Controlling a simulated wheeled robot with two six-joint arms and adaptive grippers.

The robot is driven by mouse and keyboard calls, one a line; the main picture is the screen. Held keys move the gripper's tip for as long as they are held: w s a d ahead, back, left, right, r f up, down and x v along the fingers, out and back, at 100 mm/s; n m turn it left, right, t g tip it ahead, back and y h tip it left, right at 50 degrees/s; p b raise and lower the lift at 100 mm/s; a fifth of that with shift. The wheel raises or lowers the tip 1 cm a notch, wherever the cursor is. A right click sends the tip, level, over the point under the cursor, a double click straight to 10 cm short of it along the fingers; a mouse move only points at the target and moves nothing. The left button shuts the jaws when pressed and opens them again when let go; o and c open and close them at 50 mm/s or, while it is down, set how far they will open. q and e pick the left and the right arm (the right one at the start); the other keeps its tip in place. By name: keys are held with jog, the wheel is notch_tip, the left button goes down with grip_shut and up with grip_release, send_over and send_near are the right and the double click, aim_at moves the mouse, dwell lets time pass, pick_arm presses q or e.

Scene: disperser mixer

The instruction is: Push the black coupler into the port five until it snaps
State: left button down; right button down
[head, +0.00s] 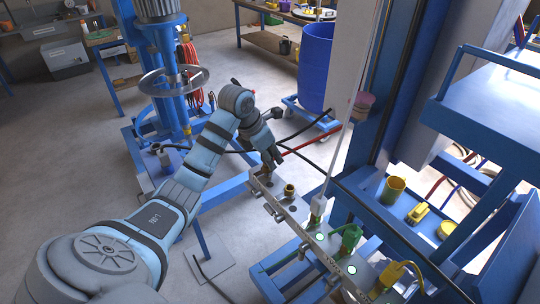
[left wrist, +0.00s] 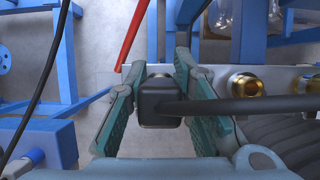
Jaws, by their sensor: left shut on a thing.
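My left gripper (head: 272,163) is shut on the black coupler (left wrist: 160,98), which sits between its two green-padded fingers in the left wrist view. A thick black hose (left wrist: 235,106) runs from the coupler to the right. In the head view the fingers are at the far end of the grey manifold (head: 304,230), over or beside a brass port there. An open brass port (head: 290,190) stands nearer along the bar. Two brass ports (left wrist: 246,83) show right of the coupler in the wrist view. I cannot read which is port five, nor tell whether the coupler touches a port.
White (head: 318,207), green (head: 350,238) and yellow (head: 393,272) couplers with hoses sit along the nearer manifold. A blue frame with a shelf (head: 500,110) rises at right. A blue drum (head: 315,65) and mixer (head: 165,80) stand behind. A red hose (left wrist: 133,32) passes near the fingers.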

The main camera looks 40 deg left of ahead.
pick_arm(q)
jog(key=shift+f, duration=0.3)
jog(key=c, duration=1.3)
grip_release()
jog(key=v, duration=0.7)
jog(key=shift+s+r, duration=0.15)
jog(key=shift+r, duration=0.05)
jog(key=shift+a, duration=0.1)
